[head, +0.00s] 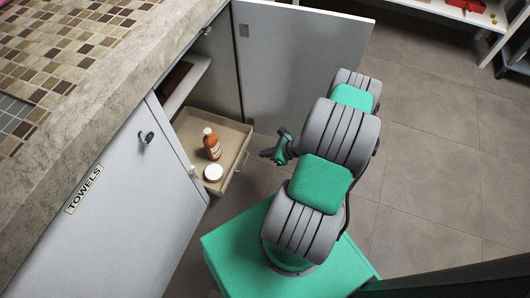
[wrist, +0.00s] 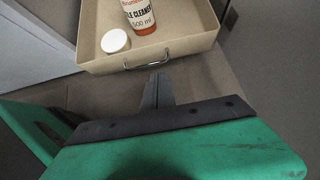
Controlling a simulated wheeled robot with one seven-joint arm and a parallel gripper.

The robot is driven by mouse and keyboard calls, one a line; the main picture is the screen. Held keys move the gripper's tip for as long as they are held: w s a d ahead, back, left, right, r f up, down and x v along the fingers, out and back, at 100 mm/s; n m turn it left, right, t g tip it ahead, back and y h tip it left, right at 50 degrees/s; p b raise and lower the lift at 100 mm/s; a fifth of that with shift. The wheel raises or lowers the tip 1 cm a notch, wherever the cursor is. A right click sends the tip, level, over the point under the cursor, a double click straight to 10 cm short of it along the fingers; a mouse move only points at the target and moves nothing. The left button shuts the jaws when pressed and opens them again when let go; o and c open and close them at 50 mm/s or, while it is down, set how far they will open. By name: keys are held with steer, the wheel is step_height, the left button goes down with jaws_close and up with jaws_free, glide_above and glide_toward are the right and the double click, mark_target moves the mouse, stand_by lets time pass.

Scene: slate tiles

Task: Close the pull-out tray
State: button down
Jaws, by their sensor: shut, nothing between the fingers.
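The pull-out tray (head: 238,164) is tan and shallow, and it sticks out of the cabinet opening. Its front wall (wrist: 195,47) with a metal handle (wrist: 148,64) faces my gripper in the wrist view. An orange-brown bottle (head: 212,145) and a white round jar (head: 213,172) stand in the tray. My gripper (head: 266,155) is in front of the tray's front wall, to the right of it in the head view, with a small gap between them. Its dark fingers (wrist: 157,90) are together, empty, and point toward the handle.
A grey cabinet door (head: 300,65) stands open behind the tray. The door labelled TOWELS (head: 110,220) is shut at the left, under a tiled counter (head: 70,60). Tiled floor (head: 430,150) is clear at the right. A shelf (head: 466,14) stands at the far upper right.

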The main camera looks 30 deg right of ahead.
mark_target(241, 153)
steer(key=w+a+f+b, duration=0.1)
steer(key=w, duration=0.1)
steer(key=w+a+f, duration=0.2)
steer(key=w+a+f+b, duration=0.1)
steer(key=w, duration=0.1)
steer(key=shift+w+a+f+b, duration=0.2)
steer(key=shift+a+b, duration=0.1)
steer(key=shift+b, duration=0.05)
steer(key=shift+w+a, duration=0.15)
steer(key=shift+w, duration=0.05)
steer(key=w+a+b, duration=0.1)
steer(key=w+a, duration=0.1)
steer(key=w, duration=0.1)
steer(key=w+a+b, duration=0.1)
steer(key=w+a, duration=0.2)
steer(key=w+a+b, duration=0.1)
steer(key=w+a, duration=0.1)
steer(key=w, duration=0.2)
steer(key=shift+a, duration=0.15)
steer(key=shift+w+r, duration=0.2)
steer(key=shift+w, duration=0.05)
steer(key=shift+a, duration=0.1)
